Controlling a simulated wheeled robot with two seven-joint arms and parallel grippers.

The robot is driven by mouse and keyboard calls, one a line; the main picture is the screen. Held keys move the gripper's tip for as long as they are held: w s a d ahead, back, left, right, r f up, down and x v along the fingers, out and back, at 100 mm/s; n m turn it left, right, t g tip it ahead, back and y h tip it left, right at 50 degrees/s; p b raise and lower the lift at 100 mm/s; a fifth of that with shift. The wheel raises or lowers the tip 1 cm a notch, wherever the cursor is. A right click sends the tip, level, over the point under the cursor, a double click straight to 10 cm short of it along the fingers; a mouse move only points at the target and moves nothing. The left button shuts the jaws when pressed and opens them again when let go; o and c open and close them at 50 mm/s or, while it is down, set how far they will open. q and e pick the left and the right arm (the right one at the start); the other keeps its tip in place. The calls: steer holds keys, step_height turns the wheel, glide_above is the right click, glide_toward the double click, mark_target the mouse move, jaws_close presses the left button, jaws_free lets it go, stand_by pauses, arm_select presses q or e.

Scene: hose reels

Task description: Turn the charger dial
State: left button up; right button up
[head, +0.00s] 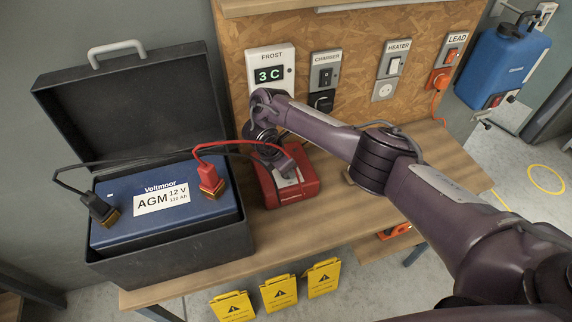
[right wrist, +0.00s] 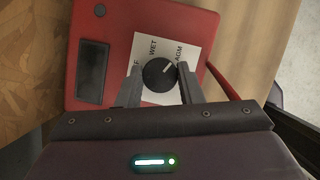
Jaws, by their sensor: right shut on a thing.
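The red charger (head: 312,178) sits on the wooden bench, right of the battery case. In the right wrist view its black dial (right wrist: 157,74) is on a white label with WET and AGM printed around it, and another word partly hidden. The dial's white mark points up and to the right, roughly towards AGM. My right gripper (right wrist: 160,78) has a finger on each side of the dial and is shut on it. In the head view my right arm covers part of the charger and hides the dial. My left gripper is not in view.
A blue AGM 12 V battery (head: 165,205) stands in an open black case (head: 135,110), with black and red clamps (head: 211,180) on it and cables running to the charger. A board (head: 340,25) behind carries a FROST display (head: 270,74) reading 3 C and several switches.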

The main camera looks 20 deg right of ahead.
steer(key=shift+w+m, duration=0.1)
steer(key=shift+m, duration=0.2)
steer(key=o, duration=1)
steer(key=shift+c, duration=0.2)
